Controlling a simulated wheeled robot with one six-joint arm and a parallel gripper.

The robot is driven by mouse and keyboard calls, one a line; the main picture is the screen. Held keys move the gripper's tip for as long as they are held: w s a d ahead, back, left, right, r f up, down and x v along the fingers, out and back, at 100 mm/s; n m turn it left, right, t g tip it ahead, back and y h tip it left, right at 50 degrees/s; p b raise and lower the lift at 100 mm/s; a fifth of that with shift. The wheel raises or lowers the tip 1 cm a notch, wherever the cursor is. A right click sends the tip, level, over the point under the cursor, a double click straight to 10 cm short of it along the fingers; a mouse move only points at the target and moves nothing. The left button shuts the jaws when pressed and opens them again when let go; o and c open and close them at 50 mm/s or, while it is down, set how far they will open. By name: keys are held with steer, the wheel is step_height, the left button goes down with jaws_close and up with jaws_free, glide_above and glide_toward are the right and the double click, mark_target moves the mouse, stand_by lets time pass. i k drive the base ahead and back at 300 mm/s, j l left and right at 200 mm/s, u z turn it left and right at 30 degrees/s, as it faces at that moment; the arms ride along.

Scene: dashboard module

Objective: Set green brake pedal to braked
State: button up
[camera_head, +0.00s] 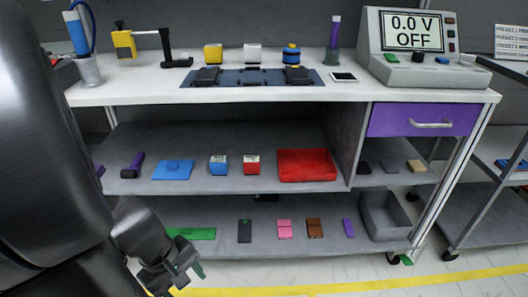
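Another green pedal (406,260) sits on the caster at the bench's front right leg.
My arm covers the left side of the view. The bottom shelf (275,246) holds a flat green piece (192,233), several small items and a grey bin (385,215). A second cart (485,215) stands at the right. The floor with a yellow line (345,287) is clear in front.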

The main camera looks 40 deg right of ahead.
mark_target(407, 262)
steer(key=k+l+z, duration=0.15)
steer(key=l, duration=0.35)
steer(key=k+l+z, duration=0.15)
steer(key=l, duration=0.35)
steer(key=k+l+z, duration=0.15)
steer(key=l, duration=0.4)
steer(key=k+l+z, duration=0.2)
steer(key=l, duration=0.35)
steer(key=k+l+z, duration=0.15)
steer(key=l, duration=0.4)
steer(key=i, duration=0.05)
